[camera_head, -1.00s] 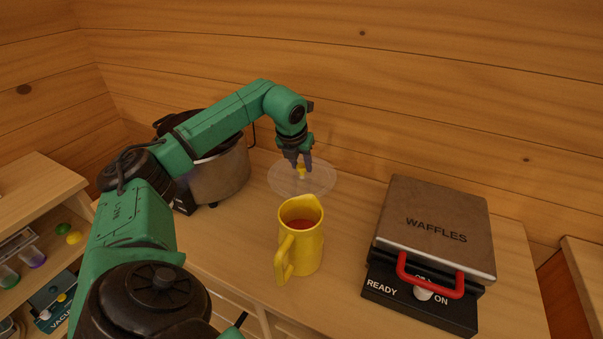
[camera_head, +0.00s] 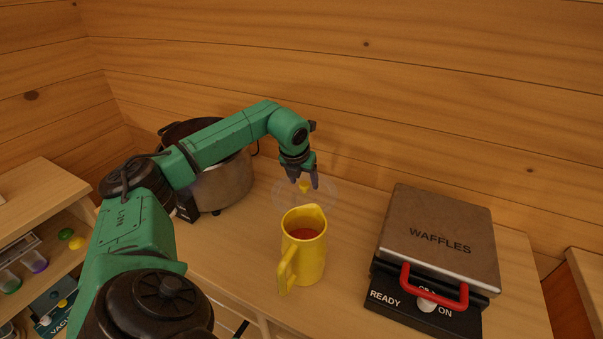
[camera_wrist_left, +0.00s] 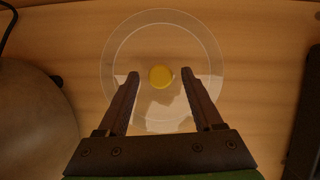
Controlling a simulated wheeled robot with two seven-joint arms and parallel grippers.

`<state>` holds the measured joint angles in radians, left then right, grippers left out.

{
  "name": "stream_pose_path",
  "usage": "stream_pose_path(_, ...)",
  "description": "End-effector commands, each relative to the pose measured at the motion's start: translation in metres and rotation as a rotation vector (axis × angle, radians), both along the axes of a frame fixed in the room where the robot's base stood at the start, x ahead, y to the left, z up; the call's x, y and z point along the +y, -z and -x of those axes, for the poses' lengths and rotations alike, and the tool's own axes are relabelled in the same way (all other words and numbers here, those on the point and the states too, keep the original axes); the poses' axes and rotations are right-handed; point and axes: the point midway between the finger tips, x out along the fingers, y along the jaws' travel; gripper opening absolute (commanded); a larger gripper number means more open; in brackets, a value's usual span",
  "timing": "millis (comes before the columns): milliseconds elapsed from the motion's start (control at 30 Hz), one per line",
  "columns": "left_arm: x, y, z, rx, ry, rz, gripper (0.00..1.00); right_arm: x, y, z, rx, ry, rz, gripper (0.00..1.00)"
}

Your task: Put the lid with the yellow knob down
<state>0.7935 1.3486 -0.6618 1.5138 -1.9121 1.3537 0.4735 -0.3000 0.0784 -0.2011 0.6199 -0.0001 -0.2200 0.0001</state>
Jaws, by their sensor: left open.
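The clear round lid (camera_head: 285,197) with the yellow knob (camera_head: 304,187) lies on the wooden counter, behind the yellow jug. In the left wrist view the lid's clear rim (camera_wrist_left: 213,52) and its yellow knob (camera_wrist_left: 160,77) show in full face. My left gripper (camera_head: 304,182) is open above the lid. In the left wrist view its two fingers (camera_wrist_left: 160,75) stand on either side of the knob with gaps, not touching it. The near part of the lid is partly hidden by the jug in the head view. My right gripper is not in view.
The yellow jug (camera_head: 311,262) with red liquid stands just in front of the lid. A large metal pot (camera_head: 224,182) stands left, under my arm. A waffle maker (camera_head: 440,240) stands right. The log wall (camera_head: 430,100) rises behind the counter.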

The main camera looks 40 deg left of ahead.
Motion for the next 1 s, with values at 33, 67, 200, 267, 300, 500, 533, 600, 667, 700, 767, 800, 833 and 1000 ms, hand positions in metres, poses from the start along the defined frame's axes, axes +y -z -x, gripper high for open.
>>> stream_pose_path(33,0.0,-0.007,0.002,-0.004,-0.001,-0.001,0.67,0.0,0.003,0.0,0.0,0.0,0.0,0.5)
stream_pose_path(67,-0.002,-0.012,0.004,-0.004,0.0,-0.001,0.67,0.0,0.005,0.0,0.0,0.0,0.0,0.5)
stream_pose_path(200,-0.007,-0.048,0.018,-0.007,0.001,-0.002,0.67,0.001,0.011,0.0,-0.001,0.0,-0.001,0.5)
stream_pose_path(267,-0.01,-0.064,0.024,-0.005,0.001,-0.003,0.67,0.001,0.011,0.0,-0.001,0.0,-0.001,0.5)
stream_pose_path(300,-0.011,-0.074,0.028,-0.006,0.001,-0.002,0.67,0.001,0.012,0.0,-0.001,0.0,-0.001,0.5)
stream_pose_path(500,-0.016,-0.104,0.04,-0.002,0.001,-0.001,0.67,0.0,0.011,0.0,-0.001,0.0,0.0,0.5)
stream_pose_path(533,-0.017,-0.105,0.04,-0.001,0.001,-0.001,0.67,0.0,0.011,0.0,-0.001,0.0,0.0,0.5)
stream_pose_path(600,-0.017,-0.107,0.041,-0.001,0.001,-0.001,0.67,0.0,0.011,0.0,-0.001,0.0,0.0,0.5)
stream_pose_path(667,-0.017,-0.107,0.041,-0.001,0.001,-0.001,0.67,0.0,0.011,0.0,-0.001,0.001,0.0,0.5)
stream_pose_path(700,-0.017,-0.107,0.041,0.0,0.001,0.0,0.67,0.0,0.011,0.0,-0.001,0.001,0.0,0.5)
stream_pose_path(767,-0.017,-0.106,0.041,0.0,0.001,0.0,0.67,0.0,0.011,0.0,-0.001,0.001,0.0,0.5)
stream_pose_path(800,-0.017,-0.106,0.041,0.0,0.001,0.0,0.67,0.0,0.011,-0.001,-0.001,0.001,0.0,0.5)
stream_pose_path(833,-0.017,-0.106,0.041,0.0,0.0,0.0,0.67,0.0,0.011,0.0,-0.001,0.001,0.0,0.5)
stream_pose_path(1000,-0.017,-0.106,0.041,0.0,0.001,0.0,0.67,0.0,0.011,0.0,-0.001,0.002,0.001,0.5)
